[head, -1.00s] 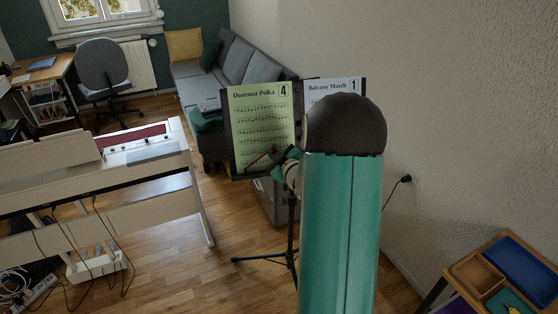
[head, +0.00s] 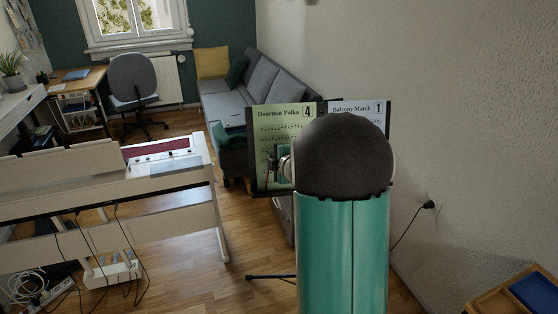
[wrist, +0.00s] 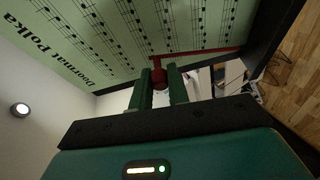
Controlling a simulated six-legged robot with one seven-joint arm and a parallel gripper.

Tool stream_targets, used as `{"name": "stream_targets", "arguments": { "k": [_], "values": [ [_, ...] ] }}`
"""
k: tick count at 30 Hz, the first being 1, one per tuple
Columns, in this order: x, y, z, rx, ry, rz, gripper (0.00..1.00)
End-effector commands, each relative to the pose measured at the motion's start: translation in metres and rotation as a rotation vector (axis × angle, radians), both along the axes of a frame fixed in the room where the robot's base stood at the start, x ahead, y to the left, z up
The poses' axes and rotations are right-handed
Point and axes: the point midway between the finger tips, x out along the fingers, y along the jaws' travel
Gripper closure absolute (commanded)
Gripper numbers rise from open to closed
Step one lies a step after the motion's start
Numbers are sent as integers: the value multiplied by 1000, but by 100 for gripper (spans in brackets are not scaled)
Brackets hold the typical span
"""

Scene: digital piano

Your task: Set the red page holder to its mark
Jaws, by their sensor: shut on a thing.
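The red page holder (wrist: 205,52) shows in the wrist view as a thin bar with a rounded knob. My gripper (wrist: 160,74) is shut on the knob between its two green fingers. The bar lies across the view close to the edge of the green "Doormat Polka" sheet (wrist: 110,35); I cannot tell whether it touches the paper.
A white "Balcony March" sheet (head: 360,110) stands right of the green one on the dark music stand (head: 256,160), partly behind my arm. The digital piano (head: 110,185) is at left, a grey sofa (head: 270,85) behind. The wall is close at right.

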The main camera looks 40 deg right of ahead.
Motion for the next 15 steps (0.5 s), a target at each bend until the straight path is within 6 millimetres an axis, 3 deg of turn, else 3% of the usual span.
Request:
{"name": "stream_targets", "arguments": {
  "k": [15],
  "values": [
    [4, 6, 1, -47, 26, 18, 100]
  ]
}}
